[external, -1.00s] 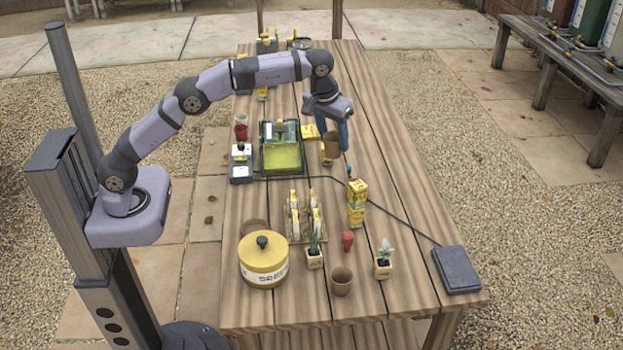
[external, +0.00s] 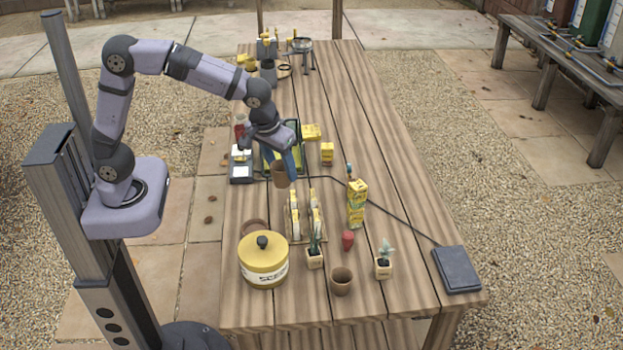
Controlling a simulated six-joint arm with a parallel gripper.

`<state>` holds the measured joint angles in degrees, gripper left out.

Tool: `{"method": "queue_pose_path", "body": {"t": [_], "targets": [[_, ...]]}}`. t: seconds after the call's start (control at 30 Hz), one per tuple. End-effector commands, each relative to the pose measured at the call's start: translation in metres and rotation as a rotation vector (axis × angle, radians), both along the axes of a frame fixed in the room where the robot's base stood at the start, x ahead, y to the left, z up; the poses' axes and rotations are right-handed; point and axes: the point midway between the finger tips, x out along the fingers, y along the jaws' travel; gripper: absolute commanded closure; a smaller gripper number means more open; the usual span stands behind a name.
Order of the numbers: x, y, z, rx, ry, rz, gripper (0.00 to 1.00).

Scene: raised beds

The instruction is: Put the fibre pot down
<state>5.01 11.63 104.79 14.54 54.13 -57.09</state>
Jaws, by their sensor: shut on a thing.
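The fibre pot (external: 280,174) is a small brown pot, upright in my gripper (external: 287,164). My gripper is shut on it, with blue fingers at its rim. The pot appears to hang above the table (external: 350,215), in front of the green tray and behind the rack of packets; its exact height is hard to tell. A second brown pot (external: 341,281) stands near the table's front edge.
The rack with yellow packets (external: 304,216) is close in front of the held pot. A cable runs to a dark pad (external: 456,269).

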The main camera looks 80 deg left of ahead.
Motion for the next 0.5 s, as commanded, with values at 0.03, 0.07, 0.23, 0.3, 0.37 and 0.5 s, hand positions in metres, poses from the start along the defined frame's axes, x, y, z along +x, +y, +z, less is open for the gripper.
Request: {"method": "queue_pose_path", "body": {"t": [0.03,0.07,0.23,0.3,0.37,0.5], "targets": [[-0.014,0.002,-0.009,0.002,0.004,0.033,0.79],[-0.022,0.003,-0.016,0.001,0.004,0.06,0.79],[-0.068,0.012,-0.055,0.002,0.007,0.249,0.79],[-0.083,0.015,-0.068,0.002,0.006,0.337,0.79],[-0.093,0.017,-0.077,0.002,0.006,0.415,0.79],[-0.098,0.018,-0.087,0.001,0.002,0.606,0.79]]}}
